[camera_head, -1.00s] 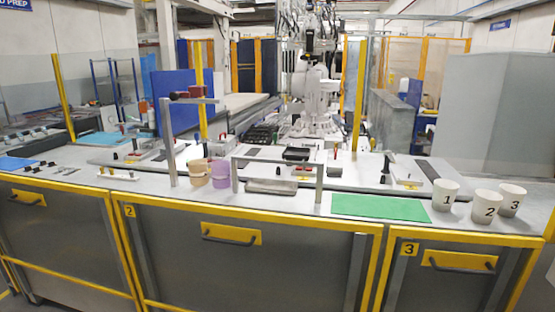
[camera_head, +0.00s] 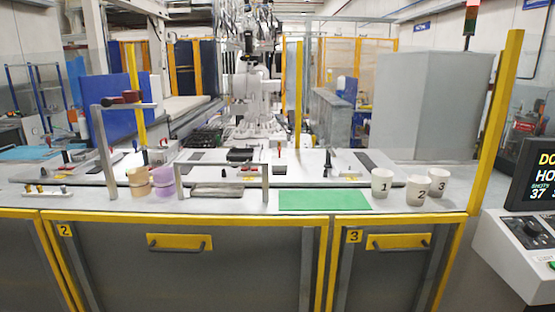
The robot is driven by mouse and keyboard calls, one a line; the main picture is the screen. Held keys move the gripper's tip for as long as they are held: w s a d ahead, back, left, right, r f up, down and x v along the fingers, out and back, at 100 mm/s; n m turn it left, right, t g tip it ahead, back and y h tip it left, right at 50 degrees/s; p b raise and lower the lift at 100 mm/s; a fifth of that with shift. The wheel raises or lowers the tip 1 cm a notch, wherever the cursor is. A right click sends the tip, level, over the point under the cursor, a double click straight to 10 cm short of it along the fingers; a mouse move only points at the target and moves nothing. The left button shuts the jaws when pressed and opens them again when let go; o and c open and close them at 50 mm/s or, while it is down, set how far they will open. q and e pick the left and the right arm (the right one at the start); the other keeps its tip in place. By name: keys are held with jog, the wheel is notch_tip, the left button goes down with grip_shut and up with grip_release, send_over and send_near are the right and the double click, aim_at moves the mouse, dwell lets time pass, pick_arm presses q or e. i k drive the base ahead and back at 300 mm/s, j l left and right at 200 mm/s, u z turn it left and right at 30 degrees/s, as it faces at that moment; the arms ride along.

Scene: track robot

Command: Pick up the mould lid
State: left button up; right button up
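A flat grey slab (camera_head: 217,190) lies on the white bench top (camera_head: 240,207) under a low metal frame (camera_head: 265,182). It may be the mould lid, but I cannot tell at this size. A small dark tray-like piece (camera_head: 240,155) lies further back on the bench. Neither of my grippers is in view.
Stacked tan cups (camera_head: 137,183) and purple cups (camera_head: 162,182) stand left of the frame, near a tall metal post (camera_head: 103,150). A green mat (camera_head: 324,200) and numbered white cups (camera_head: 381,183) are to the right. A yellow post (camera_head: 496,110) and control panel (camera_head: 525,235) stand far right.

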aim_at(279, 163)
jog(key=i+l+u, duration=0.15)
jog(key=i+u, duration=0.2)
jog(key=u, duration=0.15)
jog(key=i+l+u, duration=0.3)
jog(key=u, duration=0.15)
